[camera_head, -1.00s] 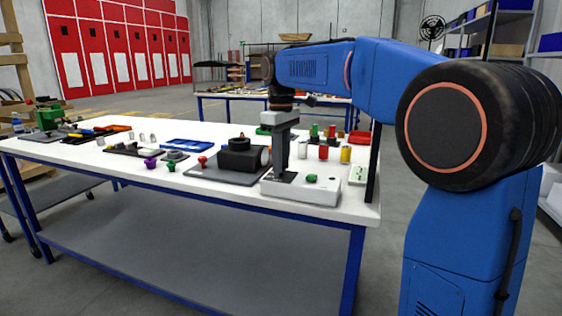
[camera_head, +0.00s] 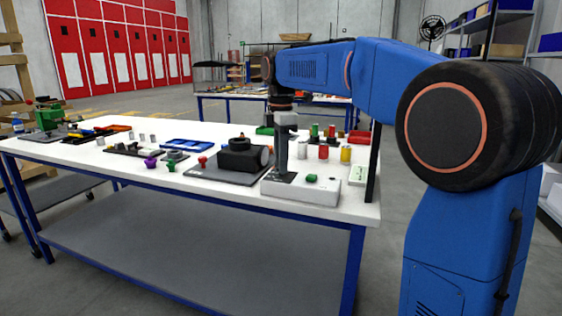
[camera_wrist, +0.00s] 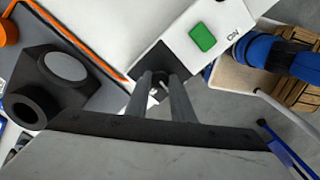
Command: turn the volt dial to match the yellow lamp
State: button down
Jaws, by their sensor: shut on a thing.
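A white box (camera_head: 315,190) stands at the front right of the table, with a green knob or button (camera_head: 312,178) on top. In the wrist view the green piece (camera_wrist: 202,37) is a rounded block beside small dark lettering. My gripper (camera_head: 281,174) points straight down at the dark square plate on the left part of the box. In the wrist view my gripper (camera_wrist: 166,88) is shut on a small dial, mostly hidden between the fingers. Its setting cannot be read. A yellow cylinder (camera_head: 346,154) stands behind the box; I cannot tell whether it is the lamp.
A black block with a ring on top (camera_head: 240,154) sits on a grey plate left of the box. Red and silver cylinders stand behind. A blue tray (camera_head: 187,145) lies further left.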

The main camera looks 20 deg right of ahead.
jog(key=shift+n, duration=0.6)
jog(key=c, duration=1.5)
grip_release()
jog(key=shift+c, duration=0.2)
notch_tip(320, 180, up, 18)
jog(key=shift+f, duration=0.25)
